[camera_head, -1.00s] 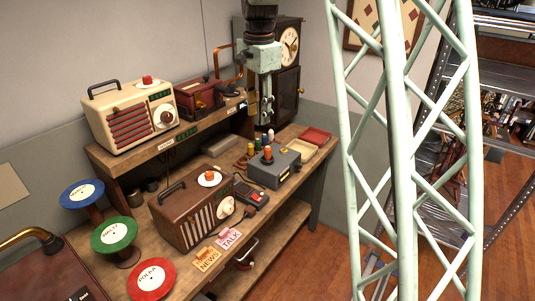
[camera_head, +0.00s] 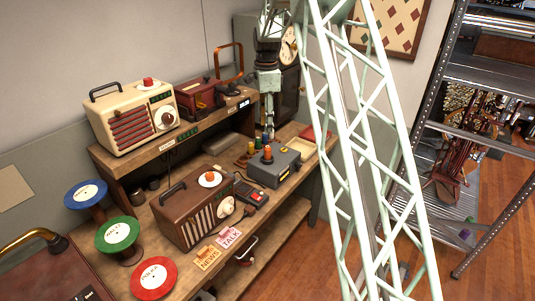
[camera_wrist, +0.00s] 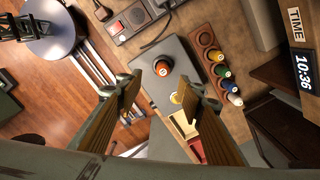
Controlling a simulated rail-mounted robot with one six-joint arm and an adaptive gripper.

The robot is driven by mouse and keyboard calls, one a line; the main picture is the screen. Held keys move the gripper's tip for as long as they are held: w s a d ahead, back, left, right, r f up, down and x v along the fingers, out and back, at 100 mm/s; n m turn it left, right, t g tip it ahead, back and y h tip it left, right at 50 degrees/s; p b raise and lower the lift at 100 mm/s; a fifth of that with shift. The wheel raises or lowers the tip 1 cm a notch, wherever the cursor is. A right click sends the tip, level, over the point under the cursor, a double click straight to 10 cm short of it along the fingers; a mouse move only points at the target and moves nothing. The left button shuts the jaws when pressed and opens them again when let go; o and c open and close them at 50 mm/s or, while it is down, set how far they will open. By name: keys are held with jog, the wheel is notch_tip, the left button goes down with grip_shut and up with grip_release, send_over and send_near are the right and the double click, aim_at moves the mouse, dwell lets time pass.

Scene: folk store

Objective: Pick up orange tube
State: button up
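The orange tube (camera_head: 267,153) stands upright on top of a grey box (camera_head: 264,175) on the workbench. In the wrist view the orange tube (camera_wrist: 163,68) shows from above as a round end with a pale label. My gripper (camera_head: 268,134) points down behind and above the grey box in the head view. In the wrist view my gripper (camera_wrist: 157,86) has its two fingers spread wide with nothing held. The orange tube shows just past the gap between the fingertips, apart from both. A yellow piece (camera_wrist: 177,97) shows by the right fingertip.
A rack of coloured tubes (camera_wrist: 222,72) stands beside the grey box. A brown radio (camera_head: 190,215) and an intercom-like device (camera_head: 251,195) are in front of it. A shelf with a cream radio (camera_head: 130,117) rises at the left. A clock display (camera_wrist: 303,70) shows at the right.

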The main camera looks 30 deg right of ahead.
aim_at(268, 150)
jog(key=shift+w+d+f, duration=0.3)
jog(key=shift+w+f, duration=0.05)
jog(key=shift+f, duration=0.15)
jog(key=shift+f, duration=0.1)
jog(key=shift+f+p, duration=0.3)
jog(key=shift+f, duration=3.95)
jog(key=shift+f, duration=0.1)
jog(key=shift+d+f+p, duration=0.15)
jog(key=shift+f+p, duration=0.2)
jog(key=shift+f, duration=2.1)
jog(key=shift+c, duration=0.9)
jog(key=c, duration=0.6)
